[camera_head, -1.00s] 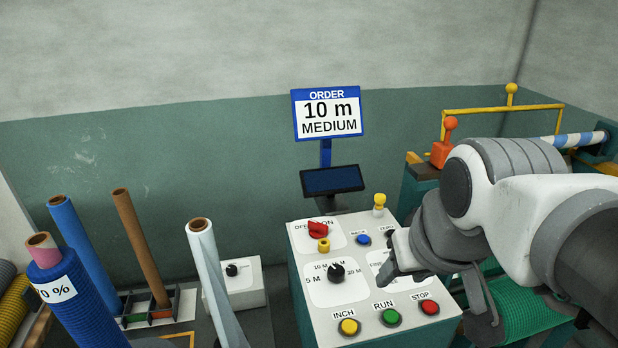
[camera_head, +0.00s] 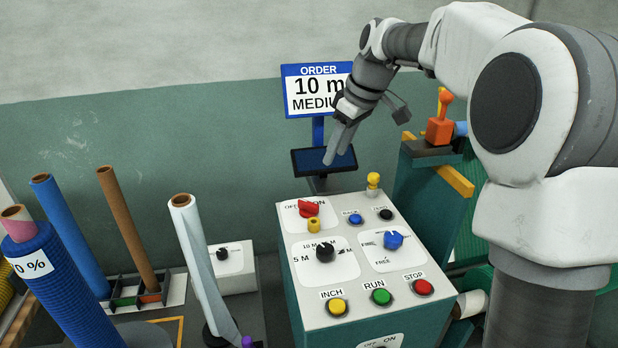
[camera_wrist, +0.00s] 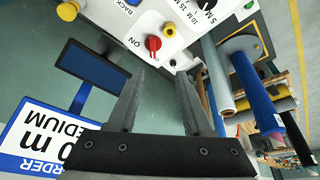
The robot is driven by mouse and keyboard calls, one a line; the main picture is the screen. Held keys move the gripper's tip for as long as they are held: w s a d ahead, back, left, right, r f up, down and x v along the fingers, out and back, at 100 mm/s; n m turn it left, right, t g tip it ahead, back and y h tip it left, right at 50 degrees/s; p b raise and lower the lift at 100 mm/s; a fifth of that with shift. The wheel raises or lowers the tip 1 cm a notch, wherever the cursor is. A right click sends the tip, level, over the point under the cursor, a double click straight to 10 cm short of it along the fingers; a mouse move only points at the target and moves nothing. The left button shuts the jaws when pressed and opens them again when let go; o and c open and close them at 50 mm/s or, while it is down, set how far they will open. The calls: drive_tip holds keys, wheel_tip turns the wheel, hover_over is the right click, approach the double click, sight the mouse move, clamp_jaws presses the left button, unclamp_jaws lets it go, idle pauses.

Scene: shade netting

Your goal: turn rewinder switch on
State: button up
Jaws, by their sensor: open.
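A red rotary switch (camera_head: 308,208) with OFF and ON marks sits at the back left of the white control panel (camera_head: 340,290). Which mark it points to is hard to tell. Another switch with an OFF mark (camera_head: 380,346) is cut off at the bottom edge. My gripper (camera_head: 337,158) is open and empty, above and behind the panel, in front of the order sign. In the wrist view the red switch (camera_wrist: 153,43) shows beyond and between the fingertips (camera_wrist: 158,85), apart from them.
A yellow knob (camera_head: 314,225) stands just in front of the red switch. A yellow post (camera_head: 373,184) stands at the panel's back corner. The order sign (camera_head: 300,93) and dark screen (camera_head: 310,160) are behind the panel. Tall rolls (camera_head: 130,230) stand at left.

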drive_tip(key=w+f+n, duration=0.1)
drive_tip(key=w+f, duration=0.1)
drive_tip(key=w, duration=0.2)
drive_tip(key=b, duration=0.1)
approach(309, 202)
drive_tip(key=shift+y, duration=0.4)
drive_tip(key=x, duration=0.9)
drive_tip(key=shift+d+f, duration=0.2)
drive_tip(key=shift+d, duration=0.1)
clamp_jaws()
